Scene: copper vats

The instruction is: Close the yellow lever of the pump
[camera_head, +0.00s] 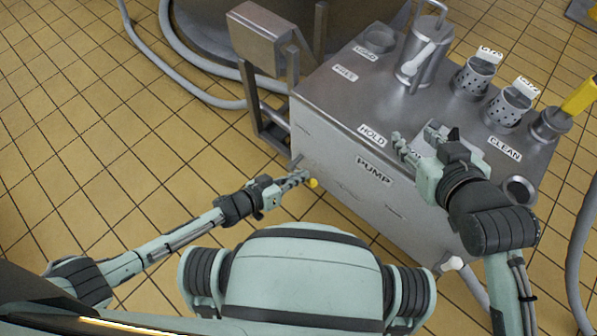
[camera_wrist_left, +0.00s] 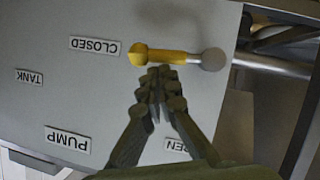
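The pump's yellow lever (camera_wrist_left: 168,56) shows in the left wrist view. It runs from a grey pivot (camera_wrist_left: 213,60) to a round knob beside the CLOSED label (camera_wrist_left: 95,45). The OPEN label (camera_wrist_left: 178,145) is partly hidden behind my fingers. My left gripper (camera_wrist_left: 158,74) has its fingertips together just below the lever, near the knob; contact is unclear. In the head view, my left gripper (camera_head: 303,178) is at the pump cabinet's (camera_head: 345,195) left side, with the yellow knob (camera_head: 313,183) at its tips. My right gripper (camera_head: 415,146) is open and empty above the cabinet top.
The cabinet top holds a metal jug (camera_head: 420,60), perforated cups (camera_head: 474,76) and a yellow-handled tool (camera_head: 580,97). TANK (camera_wrist_left: 30,76) and PUMP (camera_wrist_left: 68,140) labels are on the lever's panel. Grey hoses (camera_head: 185,83) lie on the tiled floor.

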